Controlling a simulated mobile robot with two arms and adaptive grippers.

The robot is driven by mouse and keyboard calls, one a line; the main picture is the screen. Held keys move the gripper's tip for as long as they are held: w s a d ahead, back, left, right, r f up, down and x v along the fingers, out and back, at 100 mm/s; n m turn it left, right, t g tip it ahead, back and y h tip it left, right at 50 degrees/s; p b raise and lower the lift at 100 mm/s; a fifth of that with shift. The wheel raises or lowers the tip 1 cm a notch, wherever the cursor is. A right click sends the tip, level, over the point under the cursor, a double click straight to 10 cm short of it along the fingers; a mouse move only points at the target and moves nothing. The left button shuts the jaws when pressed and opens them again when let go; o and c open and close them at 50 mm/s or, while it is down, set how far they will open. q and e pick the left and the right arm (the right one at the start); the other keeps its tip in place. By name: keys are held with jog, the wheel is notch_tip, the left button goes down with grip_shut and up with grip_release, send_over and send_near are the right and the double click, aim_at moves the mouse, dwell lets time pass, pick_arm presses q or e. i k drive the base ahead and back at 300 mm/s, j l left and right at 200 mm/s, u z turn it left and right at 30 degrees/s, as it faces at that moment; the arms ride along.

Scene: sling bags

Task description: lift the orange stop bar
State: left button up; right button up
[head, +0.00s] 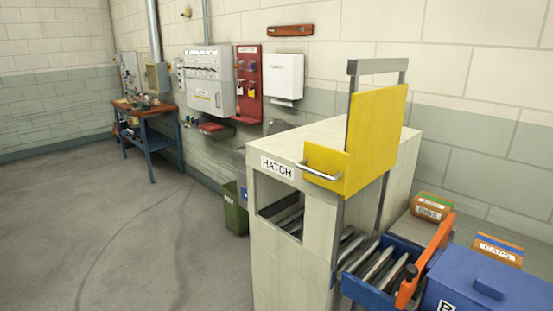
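The orange stop bar (428,258) is at the lower right in the head view. It slants from a rounded lower end at the front up to the back right, across the end of a blue tray (379,297) that holds several grey slats or rollers. A blue lidded box (490,284) is just right of it. Whether the bar touches the box I cannot tell. Neither of my grippers shows in this view.
A pale cabinet marked HATCH (267,212) stands left of the bar, with a raised yellow panel (376,137) and a handle. Labelled boxes (433,208) sit behind the bar. A green bin (235,210) stands by the wall. The floor (140,240) at left is clear.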

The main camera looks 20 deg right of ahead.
aim_at(416, 273)
jog(key=z, duration=1.85)
